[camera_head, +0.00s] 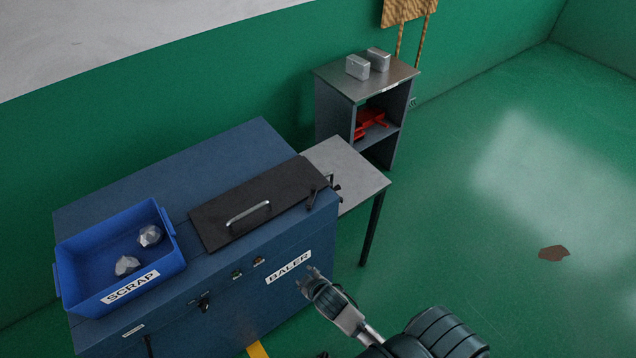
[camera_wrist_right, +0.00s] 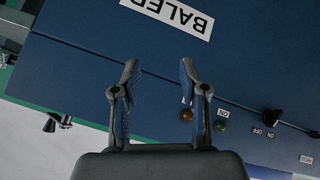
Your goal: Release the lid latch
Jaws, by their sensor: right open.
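The black lid (camera_head: 240,205) lies flat and closed on top of the blue baler (camera_head: 170,170), with a silver bar handle (camera_head: 248,214) on it. A small dark latch lever (camera_head: 312,198) sits at the lid's right front corner. In the right wrist view a dark lever-like part (camera_wrist_right: 57,122) shows at the left, probably this latch. My right gripper (camera_head: 306,281) is in front of the baler's face, below and apart from the latch, near the BALER label (camera_head: 288,267). In the wrist view its two fingers (camera_wrist_right: 158,85) are apart with nothing between them. My left gripper is not in view.
A blue scrap bin (camera_head: 118,295) with crumpled pieces stands on the baler's left. A grey side table (camera_head: 345,170) and a shelf unit (camera_head: 335,110) with metal blocks and a red item stand beyond. Buttons (camera_wrist_right: 220,125) and a black switch (camera_wrist_right: 272,116) are on the front.

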